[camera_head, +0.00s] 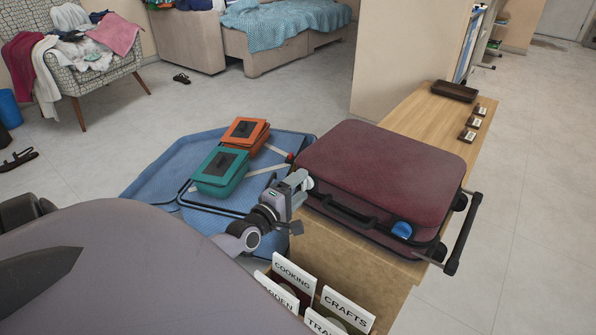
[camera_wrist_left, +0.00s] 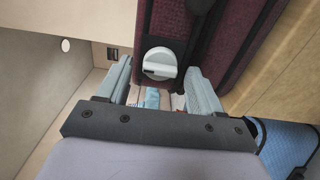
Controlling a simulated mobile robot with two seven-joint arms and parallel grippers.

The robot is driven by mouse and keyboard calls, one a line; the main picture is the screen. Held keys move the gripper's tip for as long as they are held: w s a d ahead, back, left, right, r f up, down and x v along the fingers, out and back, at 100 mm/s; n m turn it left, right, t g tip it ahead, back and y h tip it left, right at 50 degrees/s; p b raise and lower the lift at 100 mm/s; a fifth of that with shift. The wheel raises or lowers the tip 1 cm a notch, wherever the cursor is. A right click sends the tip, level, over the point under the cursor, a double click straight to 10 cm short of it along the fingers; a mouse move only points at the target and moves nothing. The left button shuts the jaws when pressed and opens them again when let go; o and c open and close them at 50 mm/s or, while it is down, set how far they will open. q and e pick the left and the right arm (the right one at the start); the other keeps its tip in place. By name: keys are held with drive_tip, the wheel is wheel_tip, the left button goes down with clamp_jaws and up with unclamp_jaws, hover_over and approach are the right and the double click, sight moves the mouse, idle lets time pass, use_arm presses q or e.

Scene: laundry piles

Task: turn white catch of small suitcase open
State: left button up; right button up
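The burgundy suitcase (camera_head: 385,165) lies flat on a wooden bench, its dark handle (camera_head: 348,212) on the near side. Its white catch (camera_wrist_left: 160,63) shows in the left wrist view as a round knob with a raised bar, on the suitcase's side. In the head view my gripper hides most of that spot. A blue catch (camera_head: 402,230) sits near the suitcase's right corner. My left gripper (camera_head: 303,186) is at the suitcase's near left corner. In the left wrist view its two fingers (camera_wrist_left: 160,88) are apart, with the white catch between and just beyond them. My right gripper is not in view.
Label cards (camera_head: 345,308) stand in front of the bench. A brown tray (camera_head: 454,91) lies at the bench's far end.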

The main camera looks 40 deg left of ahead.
use_arm(q)
drive_tip(key=shift+s, duration=0.1)
drive_tip(key=s+p, duration=0.2)
drive_tip(key=s, duration=0.5)
drive_tip(key=shift+d, duration=0.4)
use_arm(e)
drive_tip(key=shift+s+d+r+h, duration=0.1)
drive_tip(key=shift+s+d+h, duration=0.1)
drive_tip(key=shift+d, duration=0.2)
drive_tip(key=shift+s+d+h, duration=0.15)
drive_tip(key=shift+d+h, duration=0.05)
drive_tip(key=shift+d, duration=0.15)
use_arm(q)
drive_tip(key=shift+w, duration=0.1)
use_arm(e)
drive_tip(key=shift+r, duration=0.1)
